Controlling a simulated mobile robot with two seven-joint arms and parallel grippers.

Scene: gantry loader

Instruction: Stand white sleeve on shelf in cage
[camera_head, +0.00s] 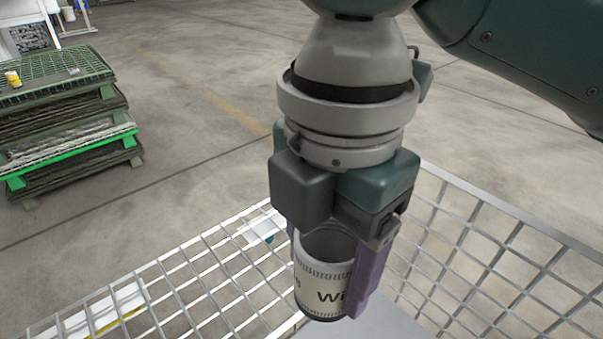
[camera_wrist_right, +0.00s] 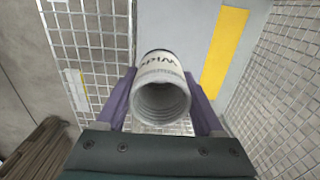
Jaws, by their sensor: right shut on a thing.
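The white sleeve (camera_head: 322,279) is a hollow white cylinder with dark print and a dark lower rim. My right gripper (camera_head: 335,285) is shut on it, with a purple finger on each side, and holds it upright with its open end up. In the right wrist view the sleeve (camera_wrist_right: 161,80) sits between the purple fingers of the gripper (camera_wrist_right: 162,95). The wire cage (camera_head: 480,250) surrounds the space below. A pale grey shelf surface (camera_head: 385,322) shows under the sleeve; I cannot tell whether they touch. My left gripper is not in view.
A yellow strip (camera_wrist_right: 224,50) lies on the grey surface in the right wrist view. White mesh walls (camera_wrist_right: 285,90) stand close on both sides. A stack of green mesh pallets (camera_head: 65,120) is at the far left, with open concrete floor between.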

